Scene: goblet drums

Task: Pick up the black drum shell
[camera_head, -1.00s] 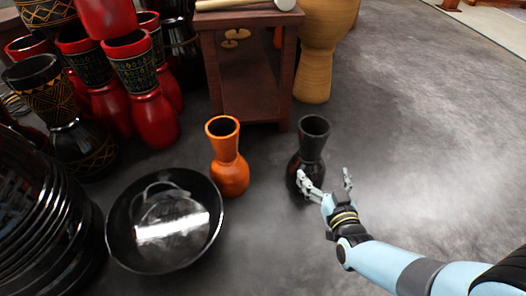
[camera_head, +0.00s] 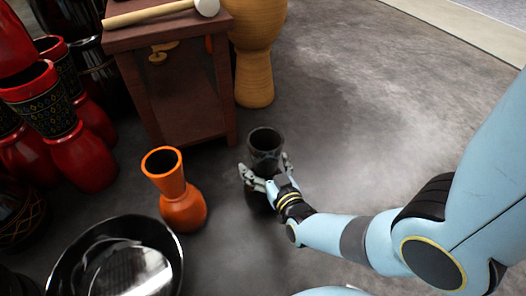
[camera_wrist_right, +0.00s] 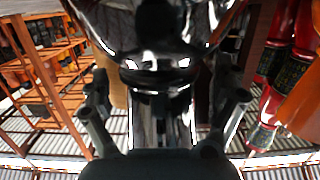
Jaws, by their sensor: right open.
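The black drum shell (camera_head: 265,145) stands upright on the dark floor, its open rim facing up. My right gripper (camera_head: 266,171) is at its narrow middle, with one finger on each side; the jaws are open. Whether the fingers touch the shell I cannot tell. The hand hides part of the lower body. In the right wrist view, the glossy black shell (camera_wrist_right: 157,75) fills the middle between the spread fingers of my right gripper (camera_wrist_right: 165,100). My left gripper is not in view.
A brown wooden table (camera_head: 180,95) with a mallet (camera_head: 165,12) and a tan drum (camera_head: 254,70) stand behind. Red drums (camera_head: 80,155) crowd the left. Floor at right is clear.

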